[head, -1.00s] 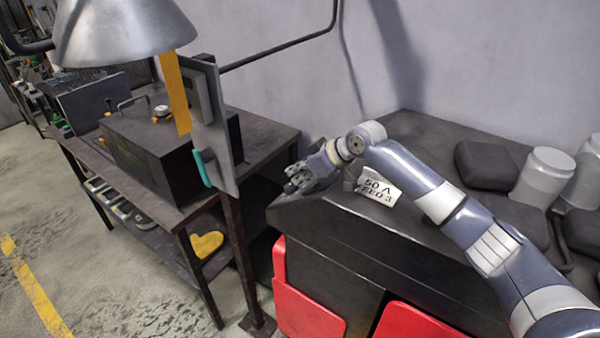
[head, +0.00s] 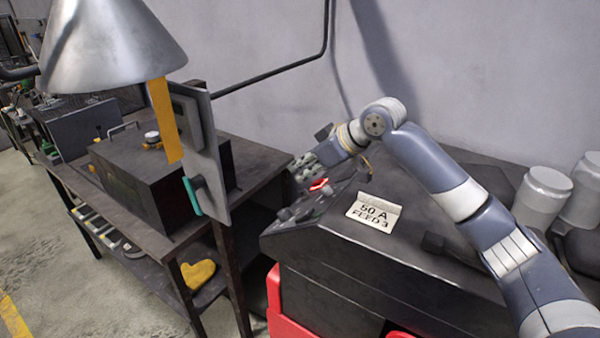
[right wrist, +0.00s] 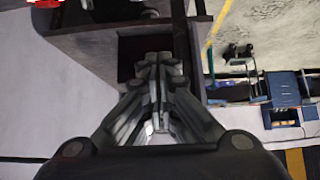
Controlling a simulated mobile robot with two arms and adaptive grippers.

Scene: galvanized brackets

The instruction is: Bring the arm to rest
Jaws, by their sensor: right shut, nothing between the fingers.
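My right arm (head: 440,175) comes in from the right in the head view and is raised over the dark cabinet (head: 350,265). My right gripper (head: 302,165) is near the cabinet's left end, above a small panel with a red part (head: 320,185), between the cabinet and the workbench. In the right wrist view the gripper's fingers (right wrist: 160,85) are together with nothing between them. My left gripper does not show.
A white card (head: 374,211) reading "50 A FEED 3" sits on the cabinet top. The workbench (head: 255,160) at left carries a dark box (head: 150,180) and an upright grey plate (head: 208,150). A metal lamp shade (head: 110,45) hangs at upper left. Pale canisters (head: 542,195) stand at right.

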